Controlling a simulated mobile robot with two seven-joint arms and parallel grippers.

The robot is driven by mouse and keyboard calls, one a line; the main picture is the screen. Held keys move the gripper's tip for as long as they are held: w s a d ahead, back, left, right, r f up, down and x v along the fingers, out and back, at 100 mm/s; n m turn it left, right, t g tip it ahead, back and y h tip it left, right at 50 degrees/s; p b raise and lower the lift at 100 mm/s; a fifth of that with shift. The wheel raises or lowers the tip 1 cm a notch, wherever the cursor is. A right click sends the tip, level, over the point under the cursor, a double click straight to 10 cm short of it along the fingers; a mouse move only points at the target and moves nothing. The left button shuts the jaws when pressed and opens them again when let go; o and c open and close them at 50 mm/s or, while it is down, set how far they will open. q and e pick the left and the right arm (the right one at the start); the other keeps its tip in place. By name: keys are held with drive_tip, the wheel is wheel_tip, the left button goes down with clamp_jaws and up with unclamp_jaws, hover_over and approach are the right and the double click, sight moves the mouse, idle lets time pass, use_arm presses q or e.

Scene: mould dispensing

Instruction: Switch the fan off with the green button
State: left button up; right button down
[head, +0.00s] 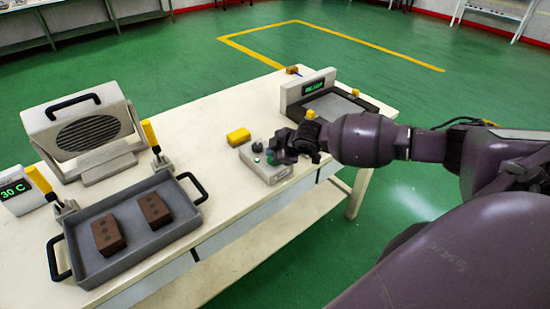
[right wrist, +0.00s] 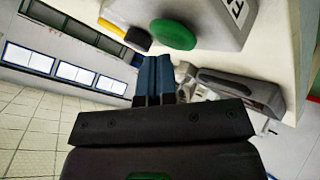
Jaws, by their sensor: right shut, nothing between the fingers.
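The fan (head: 85,130) is a pale box with a dark slatted grille and a black handle, at the left back of the table. Whether it is turning cannot be seen. A small grey control box (head: 266,172) stands near the table's front edge. Its green button (right wrist: 174,34) shows large in the right wrist view. My right gripper (head: 279,150) is over the box, partly covering it in the head view. Its blue fingers (right wrist: 156,58) are shut and empty, with the tips close to the green button; contact cannot be told. My left gripper is out of view.
A grey tray (head: 150,248) holds two brown blocks. Yellow-handled clamps (head: 152,138) stand behind it, near a 30 C display (head: 16,190). A yellow block (head: 238,136) lies behind the control box. A device with a green display (head: 316,85) stands at the table's far end.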

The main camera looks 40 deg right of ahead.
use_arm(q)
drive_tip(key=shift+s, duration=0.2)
use_arm(e)
drive_tip(key=shift+f, duration=0.1)
drive_tip(key=shift+f, duration=0.35)
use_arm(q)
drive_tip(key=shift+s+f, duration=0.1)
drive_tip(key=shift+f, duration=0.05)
use_arm(e)
drive_tip(key=shift+r+p, duration=0.5)
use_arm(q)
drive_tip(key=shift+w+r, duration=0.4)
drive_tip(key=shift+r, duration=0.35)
